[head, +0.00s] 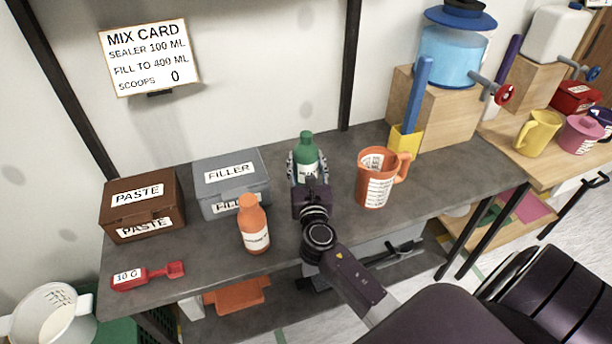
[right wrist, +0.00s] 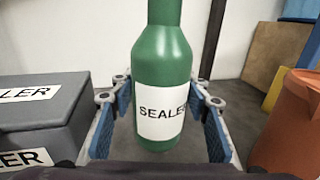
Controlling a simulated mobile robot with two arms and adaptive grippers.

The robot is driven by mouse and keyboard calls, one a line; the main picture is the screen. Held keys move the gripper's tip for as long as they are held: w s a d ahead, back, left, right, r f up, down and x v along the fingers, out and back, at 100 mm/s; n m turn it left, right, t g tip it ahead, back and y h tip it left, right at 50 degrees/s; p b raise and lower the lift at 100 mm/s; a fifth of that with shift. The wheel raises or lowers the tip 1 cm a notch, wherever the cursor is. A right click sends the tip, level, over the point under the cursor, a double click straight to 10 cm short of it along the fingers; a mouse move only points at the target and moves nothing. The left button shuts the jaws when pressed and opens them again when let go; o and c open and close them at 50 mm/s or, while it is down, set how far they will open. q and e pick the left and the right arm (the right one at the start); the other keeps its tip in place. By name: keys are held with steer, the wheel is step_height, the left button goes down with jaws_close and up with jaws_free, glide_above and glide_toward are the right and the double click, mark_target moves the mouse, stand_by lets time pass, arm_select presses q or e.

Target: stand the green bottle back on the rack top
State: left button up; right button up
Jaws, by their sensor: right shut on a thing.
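The green bottle (head: 306,152) with a white label is upright over the back of the grey rack top (head: 335,228), between the filler box and the orange jug. My right gripper (head: 307,172) is shut on it from the front. In the right wrist view the bottle (right wrist: 162,65) stands between the blue-padded fingers (right wrist: 160,118), its label reading SEALER. Its base is partly hidden, and I cannot tell whether it touches the rack top. My left gripper is not in view.
The grey filler box (head: 231,180) is close left of the bottle and the orange jug (head: 376,180) close right. An orange bottle (head: 253,226) stands in front of the filler box. A brown paste box (head: 142,205) and red scoop (head: 147,275) are further left.

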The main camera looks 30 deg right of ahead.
mark_target(306, 173)
steer(key=shift+f+b, duration=0.65)
steer(key=shift+f, duration=1.35)
steer(key=shift+f, duration=0.15)
steer(key=o, duration=1.5)
